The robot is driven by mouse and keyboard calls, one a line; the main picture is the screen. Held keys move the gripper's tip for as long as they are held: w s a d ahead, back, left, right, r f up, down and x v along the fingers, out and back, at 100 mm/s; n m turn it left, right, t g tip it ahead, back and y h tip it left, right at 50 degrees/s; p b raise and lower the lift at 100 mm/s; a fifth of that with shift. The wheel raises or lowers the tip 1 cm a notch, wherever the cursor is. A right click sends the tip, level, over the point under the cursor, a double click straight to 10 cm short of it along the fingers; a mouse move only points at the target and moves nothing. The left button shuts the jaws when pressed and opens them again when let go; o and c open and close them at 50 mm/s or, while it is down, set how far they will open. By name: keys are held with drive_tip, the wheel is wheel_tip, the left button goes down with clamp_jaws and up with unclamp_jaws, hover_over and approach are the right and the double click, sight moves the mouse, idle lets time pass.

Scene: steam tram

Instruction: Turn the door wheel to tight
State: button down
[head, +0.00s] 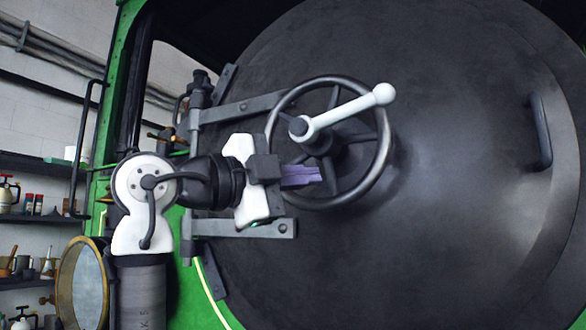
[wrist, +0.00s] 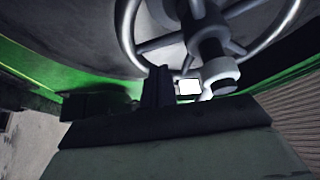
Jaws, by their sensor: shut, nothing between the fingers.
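The door wheel (head: 387,150) is a dark metal ring with spokes on the front of the large round black door (head: 460,130). A white lever (head: 345,110) crosses it from near the hub, its round knob past the upper right rim. My gripper (head: 318,174) comes in from the left, its purple fingers shut and empty. They overlap the wheel's lower left in the head view; I cannot tell whether they touch it. In the wrist view the wheel (wrist: 126,35) fills the top, above the dark fingers (wrist: 158,85). No tightness marking is readable.
Grey hinge straps (head: 245,106) lie above and below my gripper at the door's left edge. A dark grab handle (head: 541,130) stands out on the door's right. A green frame, a brass-rimmed round glass (head: 82,285) and shelves are at left.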

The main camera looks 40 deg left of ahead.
sight(331, 174)
drive_tip(key=p+x, duration=0.1)
drive_tip(key=x, duration=0.4)
drive_tip(key=shift+w+r+p, duration=0.1)
drive_tip(key=shift+w+p, duration=0.1)
drive_tip(key=shift+p, duration=0.1)
